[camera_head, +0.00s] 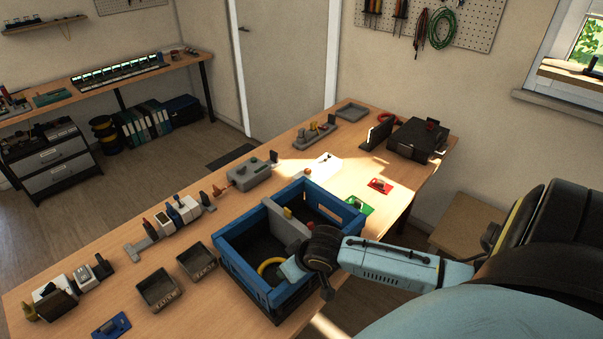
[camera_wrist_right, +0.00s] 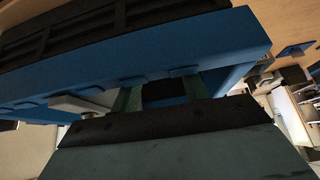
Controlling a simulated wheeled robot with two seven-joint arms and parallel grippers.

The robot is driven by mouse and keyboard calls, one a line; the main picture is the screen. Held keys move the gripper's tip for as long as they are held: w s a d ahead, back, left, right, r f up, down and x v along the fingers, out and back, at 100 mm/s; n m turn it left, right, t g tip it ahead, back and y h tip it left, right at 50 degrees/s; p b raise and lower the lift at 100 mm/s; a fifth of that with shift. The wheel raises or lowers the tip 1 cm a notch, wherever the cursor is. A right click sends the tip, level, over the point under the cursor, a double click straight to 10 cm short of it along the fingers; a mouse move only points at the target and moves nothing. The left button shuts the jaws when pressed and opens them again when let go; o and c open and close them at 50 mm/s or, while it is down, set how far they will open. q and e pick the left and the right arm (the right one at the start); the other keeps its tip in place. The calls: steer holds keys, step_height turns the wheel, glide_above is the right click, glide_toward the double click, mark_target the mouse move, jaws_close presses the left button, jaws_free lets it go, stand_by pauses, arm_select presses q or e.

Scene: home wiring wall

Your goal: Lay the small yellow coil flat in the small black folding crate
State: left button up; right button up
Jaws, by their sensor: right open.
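A yellow coil (camera_head: 266,266) shows as a partial ring inside the near-left part of a blue-walled crate (camera_head: 236,268) with a dark inside and a grey divider (camera_head: 284,222). My right gripper (camera_head: 290,270) is open at the crate's near wall, just right of the coil, and hides part of it. Whether the coil touches the gripper or lies flat, I cannot tell. In the right wrist view the crate's blue wall (camera_wrist_right: 200,50) fills the upper part and no coil shows. No wholly black folding crate is clearly recognisable. My left gripper is out of view.
Two small dark trays (camera_head: 160,305) stand left of the crate. A row of wiring devices (camera_head: 180,213) runs along the bench behind them. Red (camera_head: 380,186) and green (camera_head: 358,206) pieces and a black case (camera_head: 415,140) lie to the right. Bare wood shows at the front left.

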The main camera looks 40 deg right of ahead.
steer(key=p+v, duration=0.1)
steer(key=v, duration=0.7)
steer(key=shift+r, duration=0.3)
steer(key=shift+s, duration=0.2)
